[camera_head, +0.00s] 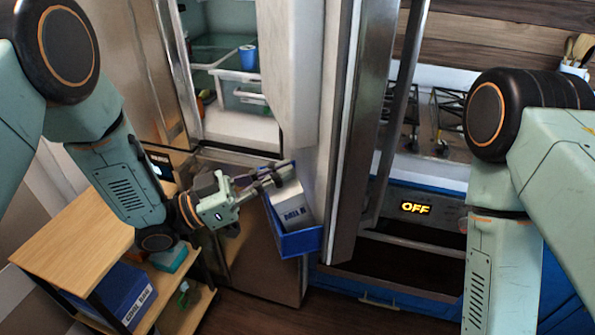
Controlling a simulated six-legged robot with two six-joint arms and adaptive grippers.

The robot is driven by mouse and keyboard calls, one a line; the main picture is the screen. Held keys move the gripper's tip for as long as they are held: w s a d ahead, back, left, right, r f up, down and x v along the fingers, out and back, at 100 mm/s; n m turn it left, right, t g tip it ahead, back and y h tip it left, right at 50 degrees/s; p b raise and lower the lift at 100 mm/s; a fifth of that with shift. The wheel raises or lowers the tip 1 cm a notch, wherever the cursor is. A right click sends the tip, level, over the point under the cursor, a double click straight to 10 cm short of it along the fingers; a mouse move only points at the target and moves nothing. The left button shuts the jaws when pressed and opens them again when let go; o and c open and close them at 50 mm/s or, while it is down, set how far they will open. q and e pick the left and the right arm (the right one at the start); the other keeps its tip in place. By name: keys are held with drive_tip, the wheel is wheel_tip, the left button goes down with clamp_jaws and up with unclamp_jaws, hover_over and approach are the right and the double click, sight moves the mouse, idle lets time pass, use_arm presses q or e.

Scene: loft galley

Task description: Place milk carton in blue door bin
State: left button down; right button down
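The white milk carton (291,205), with blue lettering, stands slightly tilted in the blue door bin (299,243) on the inner side of the open fridge door. Its lower part is hidden by the bin's front wall. My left gripper (284,173) reaches in from the left, with its fingertips at the top of the carton. The fingers cover the carton's top edge, and whether they grip it cannot be made out. My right arm comes down at the right, and its gripper is out of the frame.
The open fridge (236,127) holds a blue cup (248,57) and clear drawers. A wooden shelf unit (82,232) with a blue box (118,296) stands at lower left. A stove with an "OFF" display (415,208) is right of the door.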

sight(321, 161)
use_arm(q)
drive_tip(key=shift+w+d+r+p, duration=0.15)
drive_tip(key=shift+d+r+p, duration=0.2)
drive_tip(key=shift+d+r, duration=0.1)
drive_tip(key=y, duration=0.1)
drive_tip(key=d+p, duration=0.1)
drive_tip(key=d+y, duration=0.1)
drive_tip(key=shift+w+d+r+g+y+p, duration=0.1)
drive_tip(key=shift+w+r+g+y+p, duration=0.2)
drive_tip(key=shift+g+p, duration=0.1)
drive_tip(key=shift+d+f, duration=0.2)
drive_tip(key=shift+d, duration=0.05)
drive_tip(key=shift+f, duration=0.75)
drive_tip(key=shift+w+a+f, duration=0.15)
drive_tip(key=shift+a, duration=0.05)
drive_tip(key=shift+d+f, duration=0.1)
drive_tip(key=c, duration=1.9)
unclamp_jaws()
drive_tip(key=shift+s, duration=0.2)
drive_tip(key=o, duration=0.4)
drive_tip(key=shift+w+f, duration=0.1)
